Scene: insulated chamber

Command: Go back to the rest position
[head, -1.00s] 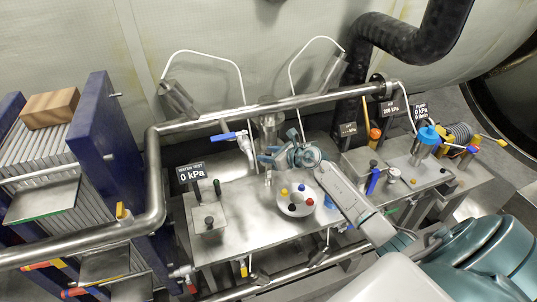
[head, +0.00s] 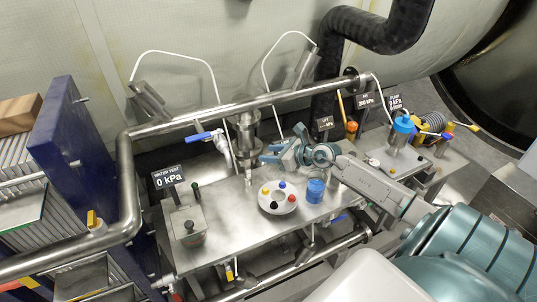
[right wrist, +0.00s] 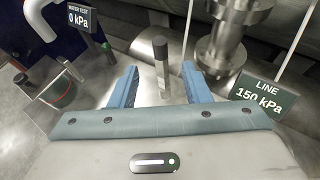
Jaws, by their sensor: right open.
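My right gripper (head: 265,155) is above the back of the steel bench (head: 235,215), behind the white round dish. Its jaws are open with nothing held. In the right wrist view its two blue fingers (right wrist: 160,88) stand apart. A dark-topped post (right wrist: 161,62) shows between them, beyond the tips; I cannot tell how far. My right arm reaches in from the lower right. My left gripper is not in view.
A steel pipe (head: 215,115) runs behind the bench. A blue-framed plate stack (head: 75,150) stands at left. A 150 kPa sign (right wrist: 262,98) is close to the right finger.

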